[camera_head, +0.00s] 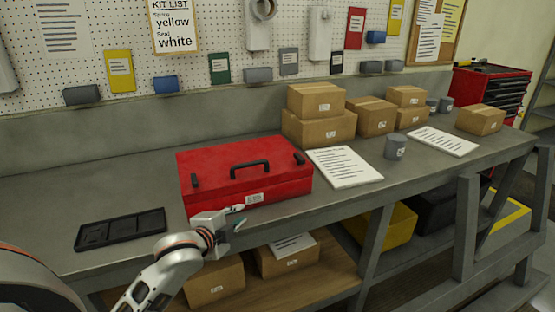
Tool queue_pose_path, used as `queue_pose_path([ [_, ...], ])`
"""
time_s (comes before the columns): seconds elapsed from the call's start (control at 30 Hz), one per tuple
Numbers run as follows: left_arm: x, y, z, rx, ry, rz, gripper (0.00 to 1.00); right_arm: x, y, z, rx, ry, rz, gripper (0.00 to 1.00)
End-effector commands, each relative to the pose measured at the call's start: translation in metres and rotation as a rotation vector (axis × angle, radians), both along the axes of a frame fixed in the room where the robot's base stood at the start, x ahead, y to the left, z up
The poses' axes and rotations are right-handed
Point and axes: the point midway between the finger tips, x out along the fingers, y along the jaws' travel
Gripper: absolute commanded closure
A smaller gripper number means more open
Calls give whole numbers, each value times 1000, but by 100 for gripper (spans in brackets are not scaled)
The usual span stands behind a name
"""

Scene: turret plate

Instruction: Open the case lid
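The red case (220,177) sits on the grey workbench with its lid down. A black handle (250,168) is on the lid, with a black latch (194,180) near the left end and another (299,157) near the right. A white label (255,197) is on the front face. My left gripper (240,216) is at the front lower edge of the case, left of the label. Its fingers are apart with nothing seen between them. I cannot tell whether it touches the case. My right gripper is not in view.
A black compartment tray (120,231) lies left of the case. White sheets (344,167), a grey cup (395,147) and cardboard boxes (318,128) are to the right. A pegboard (200,38) with bins stands behind. Boxes (287,258) sit on the lower shelf.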

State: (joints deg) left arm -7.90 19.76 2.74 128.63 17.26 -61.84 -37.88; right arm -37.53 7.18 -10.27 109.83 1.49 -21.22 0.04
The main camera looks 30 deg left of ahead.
Motion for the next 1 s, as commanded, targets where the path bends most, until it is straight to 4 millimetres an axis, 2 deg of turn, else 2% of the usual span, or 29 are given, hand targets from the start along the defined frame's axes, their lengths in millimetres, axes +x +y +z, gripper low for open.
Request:
queue_pose_path([
  [0.03, 12, 7, 17, 24, -35, -16, 82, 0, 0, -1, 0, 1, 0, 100],
  [0.2, 41, 20, 66, 96, -135, -65, 82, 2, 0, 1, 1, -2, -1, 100],
  [0.3, 52, 26, 87, 125, -176, -82, 82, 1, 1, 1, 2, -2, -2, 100],
  [0.37, 55, 28, 94, 136, -191, -88, 82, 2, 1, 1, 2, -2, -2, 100],
  [0.57, 72, 30, 96, 140, -200, -90, 82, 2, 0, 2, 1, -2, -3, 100],
  [0.8, 109, 32, 90, 138, -200, -90, 82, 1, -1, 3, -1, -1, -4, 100],
  [1.0, 129, 34, 87, 139, -199, -91, 82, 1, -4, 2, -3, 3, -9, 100],
])
